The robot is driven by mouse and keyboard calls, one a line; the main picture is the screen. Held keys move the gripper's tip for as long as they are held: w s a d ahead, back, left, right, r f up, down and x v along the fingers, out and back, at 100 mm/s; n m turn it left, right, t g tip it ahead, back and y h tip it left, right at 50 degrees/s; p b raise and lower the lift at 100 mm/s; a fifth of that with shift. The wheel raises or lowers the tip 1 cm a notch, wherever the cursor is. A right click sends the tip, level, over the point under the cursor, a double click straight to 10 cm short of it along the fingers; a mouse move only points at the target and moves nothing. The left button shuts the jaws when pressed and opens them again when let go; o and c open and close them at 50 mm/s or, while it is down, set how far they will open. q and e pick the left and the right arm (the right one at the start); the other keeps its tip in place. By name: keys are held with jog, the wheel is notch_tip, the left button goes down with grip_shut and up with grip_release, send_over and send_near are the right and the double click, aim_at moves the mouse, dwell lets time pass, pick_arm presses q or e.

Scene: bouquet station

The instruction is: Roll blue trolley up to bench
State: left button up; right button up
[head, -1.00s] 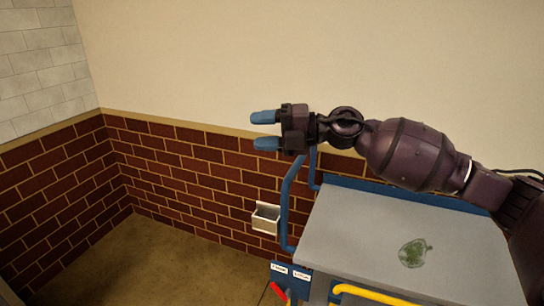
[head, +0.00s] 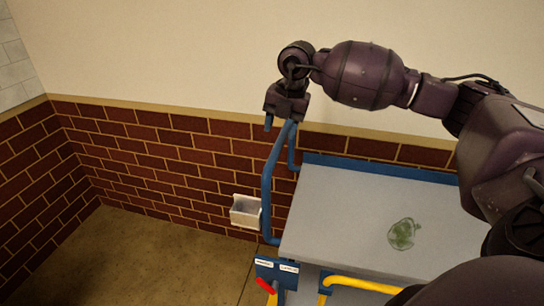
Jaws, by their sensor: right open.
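The blue trolley has a grey top (head: 335,215) with a blue back rim, and stands at the lower right in the head view. Its blue push handle (head: 267,190) rises at its left end. My right gripper (head: 280,124) is open and points down at the upper end of that handle. One blue finger shows left of the handle; the other is hard to tell from the blue bar, and I cannot tell if they touch it. My left gripper is not in view. No bench is in view.
A green leaf-like mark (head: 402,234) is on the trolley top. A small white box (head: 245,211) is beside the handle. A yellow bar (head: 355,283) and a red lever (head: 265,286) are at the trolley's front. A brick wall (head: 150,165) stands behind; the floor (head: 150,255) at left is clear.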

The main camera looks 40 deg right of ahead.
aim_at(273, 157)
jog(key=f, duration=0.3)
jog(key=w+a+f, duration=0.1)
jog(key=f, duration=0.5)
jog(key=shift+w+a+f+b, duration=0.15)
jog(key=shift+w+f+b, duration=0.1)
jog(key=shift+b, duration=0.15)
grip_shut()
